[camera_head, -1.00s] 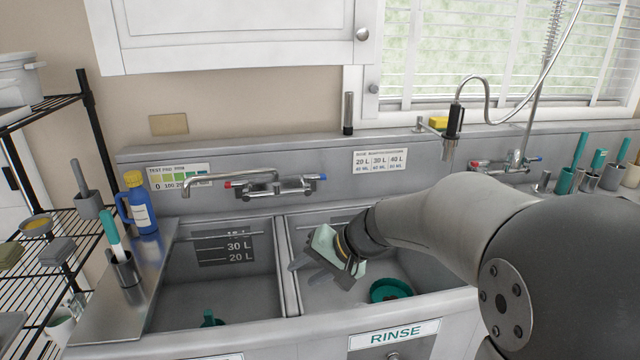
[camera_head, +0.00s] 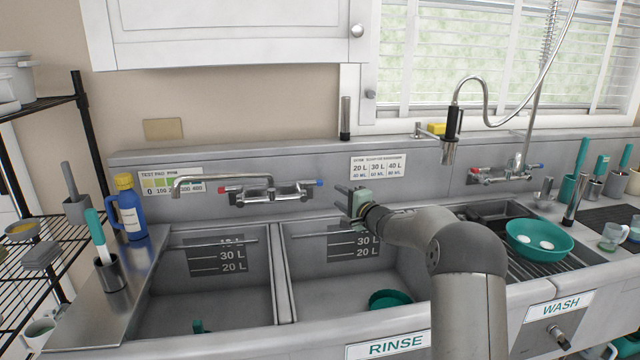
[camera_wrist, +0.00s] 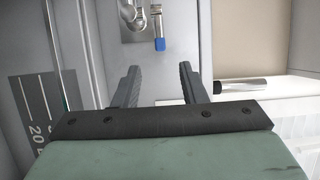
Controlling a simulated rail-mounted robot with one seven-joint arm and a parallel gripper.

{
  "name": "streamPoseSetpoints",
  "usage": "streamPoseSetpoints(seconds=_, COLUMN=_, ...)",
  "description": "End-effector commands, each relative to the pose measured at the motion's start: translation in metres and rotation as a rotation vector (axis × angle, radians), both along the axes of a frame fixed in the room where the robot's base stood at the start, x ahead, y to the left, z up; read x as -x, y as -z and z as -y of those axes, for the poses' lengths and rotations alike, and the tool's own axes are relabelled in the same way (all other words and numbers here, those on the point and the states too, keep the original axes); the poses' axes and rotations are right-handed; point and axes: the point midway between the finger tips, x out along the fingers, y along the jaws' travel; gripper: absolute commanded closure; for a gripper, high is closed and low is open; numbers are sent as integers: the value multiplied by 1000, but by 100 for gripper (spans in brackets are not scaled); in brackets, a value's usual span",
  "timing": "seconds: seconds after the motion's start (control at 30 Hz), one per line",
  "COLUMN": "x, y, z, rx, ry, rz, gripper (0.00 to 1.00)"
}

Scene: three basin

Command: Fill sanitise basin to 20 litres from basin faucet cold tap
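The basin faucet (camera_head: 270,194) is on the back wall, its long spout reaching left over the left basin. Its cold tap (camera_head: 319,184) has a blue end at the right; this also shows in the wrist view (camera_wrist: 159,43). The left basin (camera_head: 165,290), taken as the sanitise basin though its front label is out of view, has a level plate (camera_head: 215,257) with 20 L and 30 L lines. No water is visible in it. My gripper (camera_head: 341,198) is open and empty, right of the cold tap and apart from it; both fingers (camera_wrist: 158,85) point toward the tap.
The rinse basin (camera_head: 310,300) lies below my arm and holds a green bowl (camera_head: 388,299). A blue bottle (camera_head: 130,210) stands on the left ledge. A wash faucet (camera_head: 505,172) and a green bowl with white items (camera_head: 538,240) are to the right.

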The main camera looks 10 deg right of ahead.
Motion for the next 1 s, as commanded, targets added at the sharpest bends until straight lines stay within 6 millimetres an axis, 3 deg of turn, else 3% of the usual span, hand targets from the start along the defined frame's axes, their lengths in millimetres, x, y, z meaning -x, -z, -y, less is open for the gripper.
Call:
streamPoseSetpoints(seconds=0.3, x=-64, y=-3, z=-30, rx=-1, ry=-2, rz=0, gripper=62)
streamPoseSetpoints(seconds=0.5, x=-91, y=-2, z=-42, rx=0, ry=-2, rz=-1, gripper=62)
streamPoseSetpoints(seconds=0.7, x=-102, y=-1, z=-47, rx=0, ry=-1, rz=-1, gripper=62)
streamPoseSetpoints(seconds=1.0, x=-104, y=0, z=-48, rx=0, ry=-1, rz=-1, gripper=62)
